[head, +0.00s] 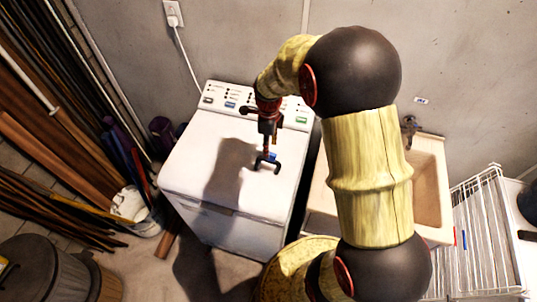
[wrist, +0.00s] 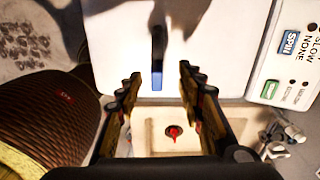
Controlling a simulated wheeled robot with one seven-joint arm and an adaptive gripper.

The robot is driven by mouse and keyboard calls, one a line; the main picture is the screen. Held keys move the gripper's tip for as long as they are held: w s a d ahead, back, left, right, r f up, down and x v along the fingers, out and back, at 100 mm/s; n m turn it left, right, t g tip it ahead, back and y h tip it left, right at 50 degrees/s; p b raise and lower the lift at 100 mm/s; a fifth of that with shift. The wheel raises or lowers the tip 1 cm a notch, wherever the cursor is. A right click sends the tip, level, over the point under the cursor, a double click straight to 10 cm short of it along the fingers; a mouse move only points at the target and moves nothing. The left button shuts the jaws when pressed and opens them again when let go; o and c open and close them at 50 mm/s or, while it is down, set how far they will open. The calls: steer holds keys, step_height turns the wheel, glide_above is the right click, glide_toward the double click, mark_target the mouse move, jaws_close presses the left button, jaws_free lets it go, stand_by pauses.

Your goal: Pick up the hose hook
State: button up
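The hose hook (head: 266,163) looks like a small dark, forked piece with a blue part, on the white washing machine's lid (head: 232,185). In the wrist view, the hose hook's blue end (wrist: 157,81) shows between the fingers, with a narrow dark part running upward. My gripper (head: 267,146) points down just above the hook in the head view. In the wrist view, my gripper (wrist: 157,88) is open, with one finger on each side of the hook and a gap to both. I cannot tell how far above the hook the fingertips are.
The control panel (head: 298,112) lies along the washer's far edge. A beige sink (head: 431,190) is to the right, with a wire rack (head: 480,235) beyond. Boards (head: 50,160) and a round bin (head: 45,270) are at left. The lid around the hook looks clear.

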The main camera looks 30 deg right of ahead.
mark_target(268, 160)
steer(key=shift+d+f+m, duration=0.15)
steer(key=shift+f+m, duration=0.25)
steer(key=shift+f, duration=0.2)
steer(key=f, duration=0.7)
steer(key=shift+s+a+f, duration=0.15)
steer(key=shift+a, duration=0.1)
steer(key=shift+c, duration=0.8)
steer(key=c, duration=0.8)
jaws_close()
